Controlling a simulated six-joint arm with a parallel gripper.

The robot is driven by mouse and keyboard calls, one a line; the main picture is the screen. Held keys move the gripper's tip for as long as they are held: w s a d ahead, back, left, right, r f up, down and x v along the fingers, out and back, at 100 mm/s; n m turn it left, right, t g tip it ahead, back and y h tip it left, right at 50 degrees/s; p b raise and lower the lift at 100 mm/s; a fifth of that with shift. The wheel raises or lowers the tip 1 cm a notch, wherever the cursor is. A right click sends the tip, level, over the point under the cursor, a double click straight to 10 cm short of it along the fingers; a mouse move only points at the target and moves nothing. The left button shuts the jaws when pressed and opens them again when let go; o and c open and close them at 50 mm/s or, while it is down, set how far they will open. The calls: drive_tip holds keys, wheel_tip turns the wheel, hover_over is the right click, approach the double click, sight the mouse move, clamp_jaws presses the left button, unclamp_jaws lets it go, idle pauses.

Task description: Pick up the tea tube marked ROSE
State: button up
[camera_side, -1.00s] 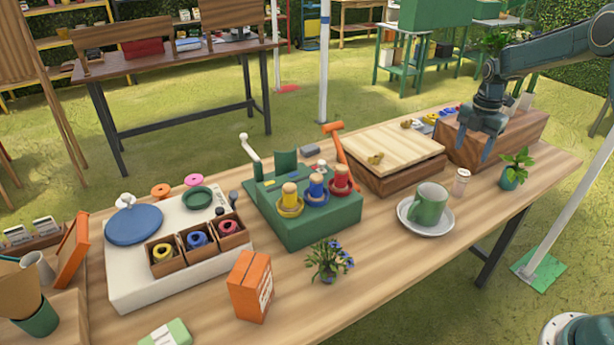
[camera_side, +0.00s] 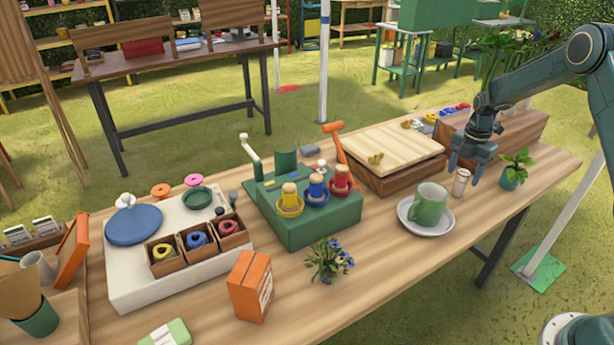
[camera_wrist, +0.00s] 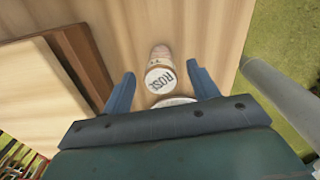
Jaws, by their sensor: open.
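The tea tube (camera_side: 461,183) is a small pale pinkish cylinder with a white top, upright on the table behind the cup and saucer. In the wrist view its round white lid (camera_wrist: 161,79) reads "ROS" with the last letter partly cut off, and it lies between and ahead of my open fingers. My gripper (camera_side: 465,176) points down near the tube, with fingers apart and nothing held. In the wrist view my gripper (camera_wrist: 163,85) has one finger on each side of the lid. I cannot tell how far above it the fingertips are.
A green cup (camera_side: 428,205) stands on a white saucer (camera_side: 404,218) just left of the tube. A potted plant (camera_side: 514,170) is to the right. A wooden box with a pale lid (camera_side: 392,150) and a brown wooden block (camera_side: 520,130) stand behind.

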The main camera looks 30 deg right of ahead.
sight(461, 182)
drive_tip(key=shift+f, duration=2)
drive_tip(key=shift+c, duration=0.2)
drive_tip(key=c, duration=1)
